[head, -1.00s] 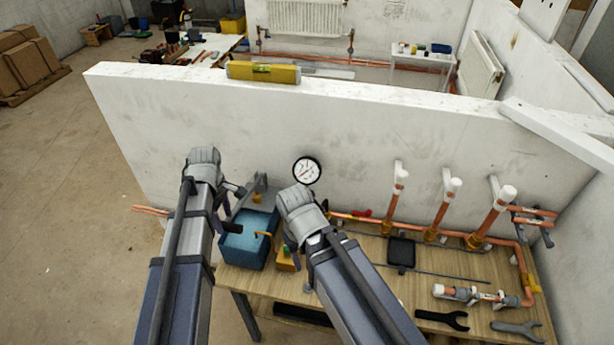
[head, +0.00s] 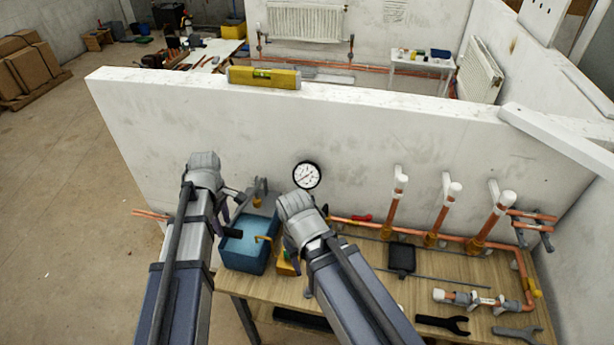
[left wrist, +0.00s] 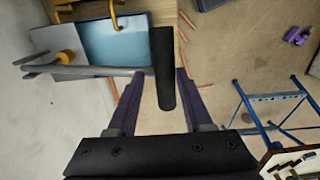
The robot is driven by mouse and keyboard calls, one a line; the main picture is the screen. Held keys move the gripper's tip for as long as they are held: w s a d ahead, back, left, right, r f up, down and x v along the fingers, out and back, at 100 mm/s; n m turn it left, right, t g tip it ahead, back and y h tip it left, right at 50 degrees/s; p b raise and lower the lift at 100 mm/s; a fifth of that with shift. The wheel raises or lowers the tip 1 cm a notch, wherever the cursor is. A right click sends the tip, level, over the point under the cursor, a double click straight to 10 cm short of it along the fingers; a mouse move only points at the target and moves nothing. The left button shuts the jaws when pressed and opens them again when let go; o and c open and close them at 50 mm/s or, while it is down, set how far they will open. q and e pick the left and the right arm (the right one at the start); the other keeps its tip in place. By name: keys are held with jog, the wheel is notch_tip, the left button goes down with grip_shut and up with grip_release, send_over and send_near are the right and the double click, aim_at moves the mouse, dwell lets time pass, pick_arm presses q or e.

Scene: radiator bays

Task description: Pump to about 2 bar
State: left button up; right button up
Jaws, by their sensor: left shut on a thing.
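The blue test pump tank (head: 245,250) stands at the left end of the wooden bench. Its lever has a black grip (head: 232,232), which also shows in the left wrist view (left wrist: 163,70). My left gripper (head: 231,212) is shut on this grip; its purple fingers lie on either side of it (left wrist: 155,100). The round white pressure gauge (head: 306,175) is on the wall behind; its needle is too small to read. My right gripper (head: 308,240) is over the bench beside the tank, with its fingertips partly hidden by my arm.
Copper pipes with white-capped risers (head: 437,215) run along the wall at the right. A yellow spirit level (head: 264,77) rests on the wall top.

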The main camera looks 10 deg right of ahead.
pick_arm(q)
notch_tip(320, 180, down, 6)
jog(key=s+t+b, duration=0.1)
jog(key=t+b, duration=0.1)
jog(key=b, duration=0.4)
jog(key=shift+a+h, duration=0.2)
jog(key=shift+h, duration=0.2)
jog(key=shift+s, duration=0.1)
jog(key=shift+w+r, duration=0.25)
jog(key=shift+d+r+p, duration=0.1)
jog(key=shift+r+p, duration=0.45)
jog(key=shift+p, duration=0.2)
grip_shut()
jog(key=shift+f, duration=0.1)
